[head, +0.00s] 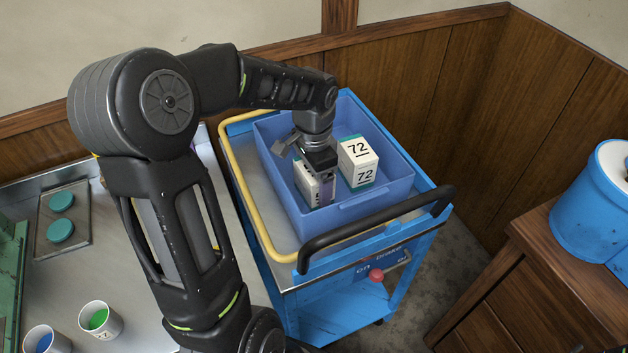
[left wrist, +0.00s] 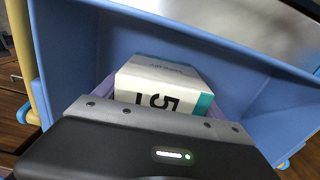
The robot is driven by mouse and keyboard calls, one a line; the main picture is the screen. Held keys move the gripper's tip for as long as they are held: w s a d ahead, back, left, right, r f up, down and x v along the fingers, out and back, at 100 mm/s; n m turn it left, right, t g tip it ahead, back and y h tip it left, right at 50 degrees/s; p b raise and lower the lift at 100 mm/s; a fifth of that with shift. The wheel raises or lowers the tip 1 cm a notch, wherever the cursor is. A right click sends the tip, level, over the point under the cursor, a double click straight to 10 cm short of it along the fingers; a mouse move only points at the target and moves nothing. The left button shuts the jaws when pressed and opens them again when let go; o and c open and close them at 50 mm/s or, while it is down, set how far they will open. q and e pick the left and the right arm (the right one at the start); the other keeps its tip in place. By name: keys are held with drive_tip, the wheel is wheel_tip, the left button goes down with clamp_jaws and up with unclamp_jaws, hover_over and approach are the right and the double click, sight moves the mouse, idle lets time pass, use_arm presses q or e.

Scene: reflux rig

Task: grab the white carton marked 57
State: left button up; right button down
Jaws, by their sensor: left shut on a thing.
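My left gripper (head: 320,184) reaches down into the blue bin (head: 372,205) and is shut on a white carton (head: 306,183) with a teal edge, standing at the bin's left side. In the left wrist view this white carton (left wrist: 165,78) sits between the lilac fingers; its large number starts with a 5, and the rest is partly hidden by the gripper. A second white carton marked 72 (head: 358,160), with teal edges, stands just to the right in the bin. My right gripper is not in view.
The bin stands on a blue cart (head: 340,318) with a yellow rail and a black handle (head: 380,228). At left is a grey bench with two cups (head: 98,320) and teal discs (head: 61,231). A wooden cabinet (head: 560,280) carries a blue drum (head: 590,210) at right.

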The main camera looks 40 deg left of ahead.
use_arm(q)
wheel_tip(320, 180, up, 10)
idle(0.6)
drive_tip(key=shift+r, duration=0.1)
idle(0.3)
